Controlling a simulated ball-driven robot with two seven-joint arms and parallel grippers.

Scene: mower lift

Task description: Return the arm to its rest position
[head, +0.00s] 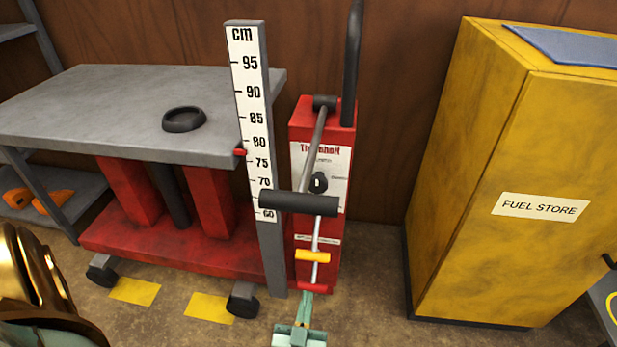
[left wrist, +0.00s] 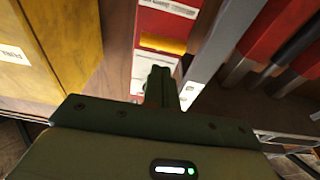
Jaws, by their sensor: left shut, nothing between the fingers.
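My left gripper (head: 306,297) is at the bottom centre of the head view, shut and empty. Its fingers point up toward the red pump unit (head: 343,250), just below a red band (head: 313,287) and a yellow band (head: 312,257). Whether it touches anything there I cannot tell. In the left wrist view the shut fingers (left wrist: 160,82) are dark, in front of the red unit with its yellow part (left wrist: 163,44). A black horizontal grip (head: 298,203) crosses the front of the unit. My right gripper is not in view.
A grey lift table (head: 90,105) on a red wheeled base stands left, with a black ring (head: 184,119) on top. An upright centimetre scale (head: 247,110) has a red pointer (head: 240,152) near 77. A yellow fuel store cabinet (head: 470,200) stands right.

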